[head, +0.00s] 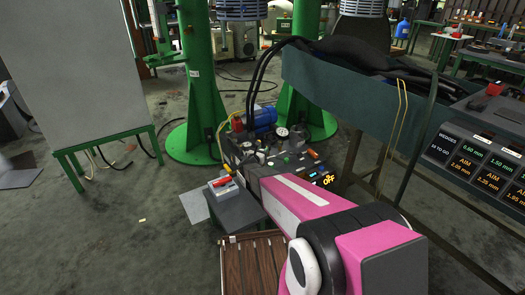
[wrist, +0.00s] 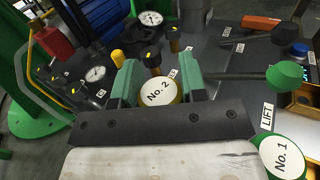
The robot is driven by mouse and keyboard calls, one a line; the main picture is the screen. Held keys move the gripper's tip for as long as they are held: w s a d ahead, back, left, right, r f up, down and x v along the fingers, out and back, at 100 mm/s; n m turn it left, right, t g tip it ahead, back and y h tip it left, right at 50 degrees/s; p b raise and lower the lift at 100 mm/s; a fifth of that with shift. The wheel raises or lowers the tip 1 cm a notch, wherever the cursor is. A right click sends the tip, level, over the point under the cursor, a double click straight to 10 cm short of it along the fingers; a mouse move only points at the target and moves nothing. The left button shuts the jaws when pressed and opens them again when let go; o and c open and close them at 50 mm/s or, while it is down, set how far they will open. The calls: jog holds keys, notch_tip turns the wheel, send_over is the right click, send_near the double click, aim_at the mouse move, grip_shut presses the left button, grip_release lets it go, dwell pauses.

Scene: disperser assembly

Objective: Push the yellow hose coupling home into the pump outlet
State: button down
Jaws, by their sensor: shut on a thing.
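My gripper (wrist: 159,66) shows in the wrist view with two green fingers, one on each side of a yellow round piece marked No. 2 (wrist: 158,94). It is shut on this piece, which appears to be the yellow hose coupling. The piece sits over the dark top of the pump unit (wrist: 222,62). Its far end and the outlet under it are hidden, so I cannot tell how deep it sits. In the head view the pump unit (head: 283,138) stands by the green columns; my arm hides the gripper there.
Around the gripper in the wrist view are a gauge (wrist: 95,74), another gauge (wrist: 150,18), a red part (wrist: 53,42), a green-knobbed lever (wrist: 285,76) and a green piece marked No. 1 (wrist: 283,158). A slatted wooden pallet (head: 253,262) lies in front of the pump.

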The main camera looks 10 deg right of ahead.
jog(key=shift+f, duration=1.3)
jog(key=c, duration=0.6)
grip_release()
jog(key=v, duration=1)
jog(key=shift+s+a, duration=0.3)
